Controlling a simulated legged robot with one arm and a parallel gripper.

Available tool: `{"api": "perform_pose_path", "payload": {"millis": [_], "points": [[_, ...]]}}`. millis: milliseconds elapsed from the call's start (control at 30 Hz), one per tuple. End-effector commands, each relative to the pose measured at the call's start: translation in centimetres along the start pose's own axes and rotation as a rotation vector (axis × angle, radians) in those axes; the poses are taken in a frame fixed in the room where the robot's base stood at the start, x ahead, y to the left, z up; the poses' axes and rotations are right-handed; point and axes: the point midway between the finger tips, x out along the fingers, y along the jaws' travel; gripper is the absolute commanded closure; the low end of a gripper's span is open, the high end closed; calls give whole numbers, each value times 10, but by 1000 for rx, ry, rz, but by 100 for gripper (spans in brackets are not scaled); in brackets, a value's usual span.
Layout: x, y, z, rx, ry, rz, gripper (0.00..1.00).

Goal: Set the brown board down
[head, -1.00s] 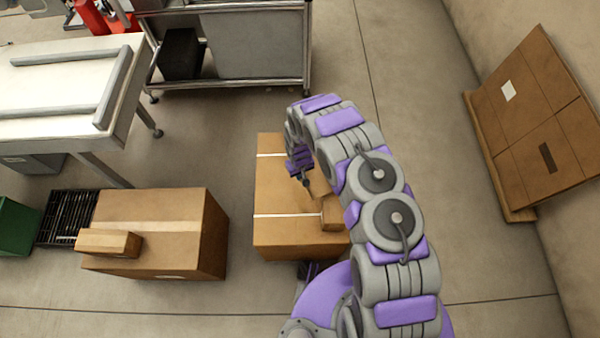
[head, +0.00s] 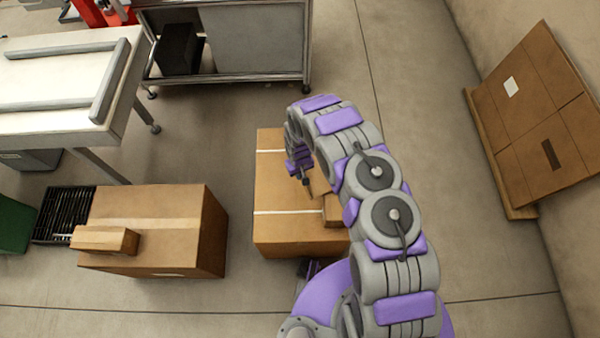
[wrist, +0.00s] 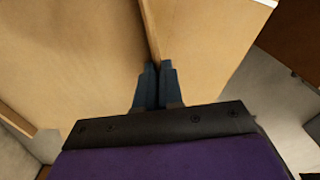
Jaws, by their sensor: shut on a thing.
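My gripper (head: 304,180) is over the top of a large brown carton (head: 285,236) with pale straps, at the centre of the head view. In the wrist view my gripper (wrist: 157,72) is shut on the thin brown board (wrist: 150,30), which shows as a narrow edge running up from between the dark fingers. In the head view a small part of the board (head: 319,183) shows beside the gripper, and my arm hides the rest. I cannot tell whether its lower edge touches the carton.
A small box (head: 333,210) sits on the carton's near right side. Another carton (head: 155,245) with a small box (head: 104,240) on it stands to the left. A metal bench (head: 60,75) is at upper left. Flat cardboard (head: 540,115) leans at the right wall. Floor between is clear.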

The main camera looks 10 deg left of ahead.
Motion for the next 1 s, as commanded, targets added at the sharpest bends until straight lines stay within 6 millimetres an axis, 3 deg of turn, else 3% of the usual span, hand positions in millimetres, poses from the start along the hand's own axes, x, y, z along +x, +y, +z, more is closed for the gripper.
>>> {"api": "perform_pose_path", "payload": {"millis": [433, 467, 733, 1000], "points": [[8, 1, 0, 1, 2, -1, 100], [8, 1, 0, 1, 2, -1, 92], [8, 1, 0, 1, 1, -1, 66], [7, 1, 0, 1, 1, -1, 64]]}}
